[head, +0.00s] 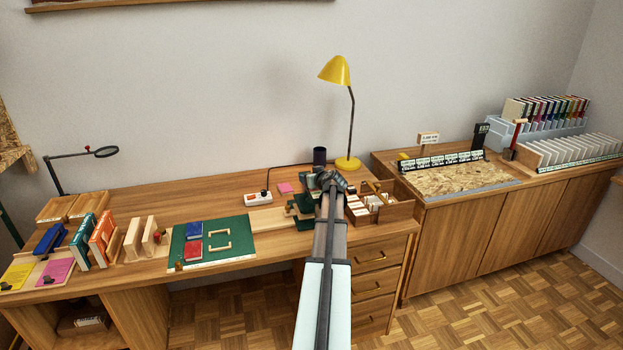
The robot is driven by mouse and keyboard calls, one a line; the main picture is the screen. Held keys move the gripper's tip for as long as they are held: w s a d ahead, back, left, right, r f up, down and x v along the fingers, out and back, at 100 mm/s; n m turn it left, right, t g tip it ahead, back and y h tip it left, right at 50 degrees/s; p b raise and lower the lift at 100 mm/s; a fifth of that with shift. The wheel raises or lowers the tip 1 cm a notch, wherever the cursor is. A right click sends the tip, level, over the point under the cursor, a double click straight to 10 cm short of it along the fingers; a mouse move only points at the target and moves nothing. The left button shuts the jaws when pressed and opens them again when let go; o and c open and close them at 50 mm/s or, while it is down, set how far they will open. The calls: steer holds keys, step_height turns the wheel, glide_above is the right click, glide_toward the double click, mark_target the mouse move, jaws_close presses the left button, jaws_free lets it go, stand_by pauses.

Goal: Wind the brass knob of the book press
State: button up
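A dark green device (301,208), which looks like the book press, stands at the right part of the desk, beside a pale wooden board (268,219). My arm reaches over the desk from the front and covers part of it. I cannot make out the brass knob; it is too small or hidden behind my arm. My gripper (322,178) is at or just above the press, at its upper right. Whether they touch is unclear. The fingers are too small and dark to show whether they are open or shut.
A yellow lamp (347,162) and a dark cup (320,156) stand behind my gripper. A divided wooden box (392,212) is close on the right. A white power strip (258,198) and a green mat (182,252) with red and blue books lie to the left.

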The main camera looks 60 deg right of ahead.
stand_by(0.4)
steer(key=o, duration=1)
steer(key=shift+c, duration=0.2)
steer(key=v, duration=1.3)
steer(key=shift+s+a+r, duration=0.2)
steer(key=shift+s+r, duration=0.05)
steer(key=shift+s, duration=0.05)
